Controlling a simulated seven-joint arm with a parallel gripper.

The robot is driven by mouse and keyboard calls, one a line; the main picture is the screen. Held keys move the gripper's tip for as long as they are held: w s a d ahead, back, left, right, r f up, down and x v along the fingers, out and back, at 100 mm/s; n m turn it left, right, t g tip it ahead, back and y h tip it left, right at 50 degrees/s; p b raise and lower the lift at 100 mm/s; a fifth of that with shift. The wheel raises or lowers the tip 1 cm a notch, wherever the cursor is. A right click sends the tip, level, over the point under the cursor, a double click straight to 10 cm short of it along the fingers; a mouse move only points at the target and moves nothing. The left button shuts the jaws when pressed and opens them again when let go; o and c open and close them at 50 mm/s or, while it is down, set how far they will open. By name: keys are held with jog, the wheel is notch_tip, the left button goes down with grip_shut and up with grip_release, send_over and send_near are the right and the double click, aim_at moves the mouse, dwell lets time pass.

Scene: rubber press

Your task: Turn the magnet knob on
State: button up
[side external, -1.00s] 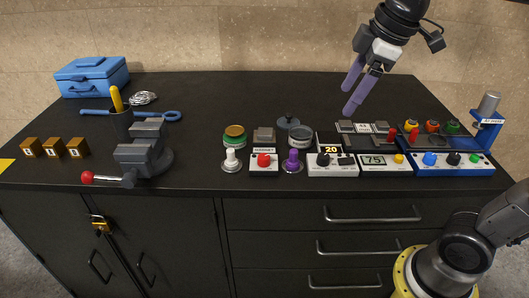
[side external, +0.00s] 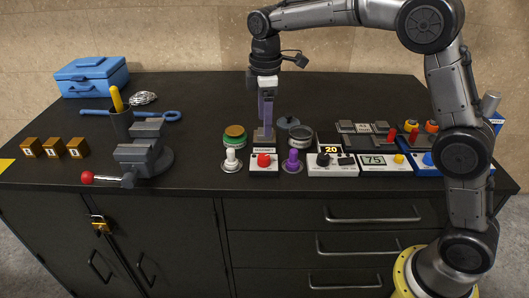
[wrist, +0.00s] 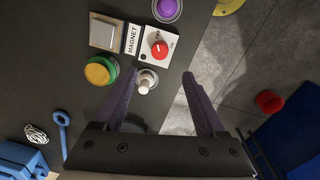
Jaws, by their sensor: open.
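The magnet knob (side external: 264,160) is a red round knob on a small white box labelled MAGNET. In the wrist view the red knob (wrist: 159,50) sits ahead of the fingers, near the top middle; its exact turn is too small to tell. A square metal plate (wrist: 106,36) lies behind the label. My gripper (side external: 265,138) points down over the magnet unit, its purple fingers hiding part of the plate in the side view. In the wrist view my gripper (wrist: 162,74) is open and empty, and the knob appears apart from both fingertips.
A white knob (side external: 231,160) stands left of the magnet box and a purple knob (side external: 292,160) right of it. A green jar with an orange top (side external: 234,136) is close behind. A vise (side external: 145,155) stands farther left. White control boxes (side external: 332,163) line the right.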

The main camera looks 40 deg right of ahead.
aim_at(264, 156)
jog(key=f, duration=1.1)
jog(key=shift+w+d+f, duration=0.2)
jog(key=shift+w+d, duration=0.05)
grip_shut()
